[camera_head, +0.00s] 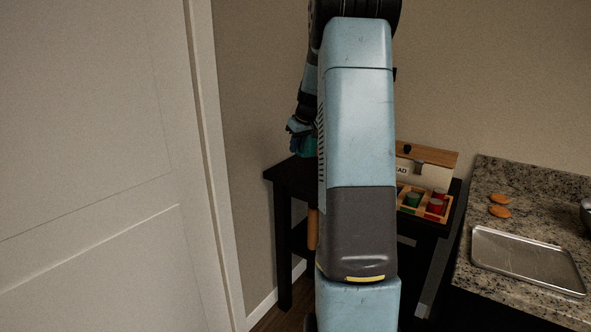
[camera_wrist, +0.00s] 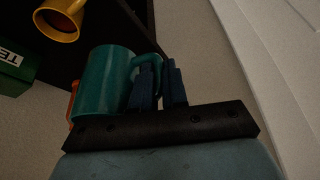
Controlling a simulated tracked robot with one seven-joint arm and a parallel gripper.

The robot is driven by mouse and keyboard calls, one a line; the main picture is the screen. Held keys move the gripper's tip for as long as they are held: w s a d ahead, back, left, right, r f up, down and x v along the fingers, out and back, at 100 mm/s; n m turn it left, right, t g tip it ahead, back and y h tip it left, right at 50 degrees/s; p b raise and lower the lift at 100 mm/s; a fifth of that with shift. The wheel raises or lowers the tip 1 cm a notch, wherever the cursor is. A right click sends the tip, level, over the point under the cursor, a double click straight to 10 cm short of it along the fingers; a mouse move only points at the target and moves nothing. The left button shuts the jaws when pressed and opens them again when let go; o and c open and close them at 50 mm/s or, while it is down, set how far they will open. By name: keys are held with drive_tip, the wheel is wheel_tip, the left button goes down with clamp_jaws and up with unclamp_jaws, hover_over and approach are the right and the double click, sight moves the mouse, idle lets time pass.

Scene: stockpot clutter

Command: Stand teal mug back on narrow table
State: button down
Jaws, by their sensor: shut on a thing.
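The teal mug (camera_wrist: 103,85) is at my gripper (camera_wrist: 160,82) in the wrist view, with its handle at the fingers. My gripper is shut on the mug by that handle. In the head view the mug (camera_head: 306,146) is a small teal patch just under my gripper (camera_head: 297,127), partly hidden by my arm. It is over the left end of the narrow dark table (camera_head: 285,174). I cannot tell whether the mug touches the tabletop. The table's dark surface also shows in the wrist view (camera_wrist: 105,30).
A wooden tray (camera_head: 447,218) with red and green items and a bread box (camera_head: 430,172) stand at the table's right. A yellow cup (camera_wrist: 58,22) and a green box (camera_wrist: 14,68) show near the mug. A white door (camera_head: 95,170) is left; a granite counter (camera_head: 520,180) is right.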

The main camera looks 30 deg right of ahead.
drive_tip(key=w+d+f, duration=0.1)
drive_tip(key=w+f, duration=0.2)
drive_tip(key=w, duration=0.1)
drive_tip(key=w+d+f, duration=0.2)
drive_tip(key=w+f, duration=0.1)
drive_tip(key=w, duration=0.1)
drive_tip(key=w+d+f, duration=0.1)
drive_tip(key=w+f, duration=0.3)
drive_tip(key=shift+w+d+f, duration=0.1)
drive_tip(key=shift+d, duration=0.3)
wheel_tip(320, 180, down, 2)
drive_tip(key=shift+f, duration=0.25)
drive_tip(key=c, duration=1.1)
unclamp_jaws()
drive_tip(key=shift+f, duration=0.1)
drive_tip(key=shift+c, duration=0.2)
